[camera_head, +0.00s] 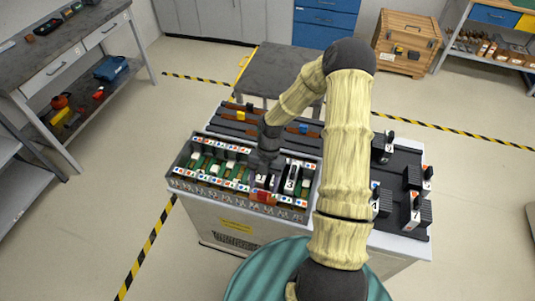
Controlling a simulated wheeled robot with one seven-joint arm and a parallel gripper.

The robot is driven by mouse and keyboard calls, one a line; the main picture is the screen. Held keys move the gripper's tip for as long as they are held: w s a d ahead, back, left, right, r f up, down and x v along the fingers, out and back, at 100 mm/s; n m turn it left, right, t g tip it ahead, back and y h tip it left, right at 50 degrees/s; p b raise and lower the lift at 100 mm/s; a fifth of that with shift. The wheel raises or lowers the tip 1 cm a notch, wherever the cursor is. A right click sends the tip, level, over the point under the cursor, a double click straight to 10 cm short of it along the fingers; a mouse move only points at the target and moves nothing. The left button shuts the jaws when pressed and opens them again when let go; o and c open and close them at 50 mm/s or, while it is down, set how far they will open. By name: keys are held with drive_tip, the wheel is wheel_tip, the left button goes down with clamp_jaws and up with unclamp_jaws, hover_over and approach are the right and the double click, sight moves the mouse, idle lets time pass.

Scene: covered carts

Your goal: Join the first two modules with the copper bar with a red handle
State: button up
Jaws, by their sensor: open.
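The open-topped rack (176,172) on the cart holds green boards and several upright modules. A dark module with a white numeral (291,178) stands right of my gripper, and another numbered module (265,182) is just below it. A red-orange piece (262,197), which looks like the red-handled bar, is at the rack's front edge below the gripper. Whether it touches the module terminals is too small to tell. My gripper (267,163) points down over the rack, its fingers small and dark. It is open; the arm and gripper hide part of the rack.
Behind the rack, a dark tray holds copper-brown bars, one with a blue handle (303,128). Several loose dark modules (412,212) stand on the cart's right side. A grey table (280,70) is behind the cart; a workbench (70,50) is at left.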

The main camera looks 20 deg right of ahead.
drive_tip(key=b+v, duration=0.2)
drive_tip(key=v, duration=1.1)
drive_tip(key=shift+s+a+r, duration=0.1)
drive_tip(key=shift+a+r, duration=0.05)
drive_tip(key=s+a+r+m+t+h, duration=0.1)
drive_tip(key=s+m, duration=0.5)
drive_tip(key=m, duration=0.8)
drive_tip(key=s+a+r+m+t+h, duration=0.1)
drive_tip(key=s+r+m+t, duration=0.4)
drive_tip(key=m, duration=0.9)
drive_tip(key=shift+s+a+r+m+h, duration=0.4)
drive_tip(key=shift+s+a, duration=0.5)
drive_tip(key=shift+s, duration=0.2)
